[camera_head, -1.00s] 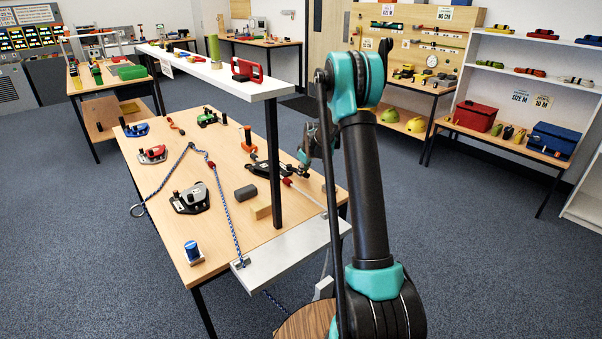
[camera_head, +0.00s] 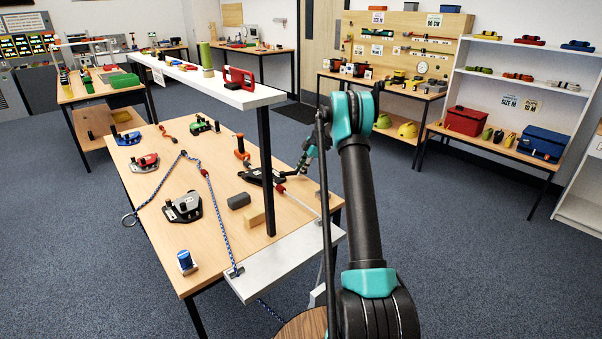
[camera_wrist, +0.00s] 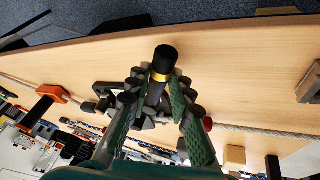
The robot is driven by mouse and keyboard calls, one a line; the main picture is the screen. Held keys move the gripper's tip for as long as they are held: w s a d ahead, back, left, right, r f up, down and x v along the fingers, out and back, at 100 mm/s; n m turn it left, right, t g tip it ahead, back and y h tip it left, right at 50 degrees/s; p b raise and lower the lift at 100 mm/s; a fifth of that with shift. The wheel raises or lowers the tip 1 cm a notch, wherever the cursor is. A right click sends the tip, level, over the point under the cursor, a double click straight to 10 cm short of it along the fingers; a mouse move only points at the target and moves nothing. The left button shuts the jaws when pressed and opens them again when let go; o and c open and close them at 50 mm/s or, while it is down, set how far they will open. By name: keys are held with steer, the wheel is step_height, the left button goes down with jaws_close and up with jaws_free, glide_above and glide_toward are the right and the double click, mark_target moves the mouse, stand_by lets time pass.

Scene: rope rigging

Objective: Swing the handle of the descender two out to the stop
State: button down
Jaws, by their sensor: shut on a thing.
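A black descender (camera_head: 258,176) lies on the wooden table at its right side, on a light rope. My gripper (camera_head: 287,177) is low over its right end. In the wrist view my gripper (camera_wrist: 159,80) has its green fingers on either side of a black upright handle (camera_wrist: 163,60) with a yellow band, and is shut on it. The handle's tip stands out past the fingertips. The descender's dark body (camera_wrist: 105,97) shows partly behind the fingers; the rest is hidden. Its label cannot be read.
Blue, red, green and grey-black devices stand on the table, the grey one (camera_head: 183,207) nearest. A blue patterned rope (camera_head: 216,205) crosses it. A raised white shelf (camera_head: 215,84) on a black post (camera_head: 266,170) stands close left of my arm. An orange-handled piece (camera_head: 241,150) is behind the descender.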

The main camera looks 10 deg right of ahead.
steer(key=shift+w+a+n+g, duration=0.15)
steer(key=shift+w+n+g, duration=0.25)
steer(key=shift+w+n, duration=0.5)
steer(key=shift+w+a+n+g, duration=0.15)
steer(key=shift+w+n+g, duration=0.35)
steer(key=shift+n, duration=0.6)
steer(key=c, duration=1.3)
jaws_free()
steer(key=shift+c, duration=0.2)
steer(key=v, duration=1.2)
steer(key=shift+d, duration=0.2)
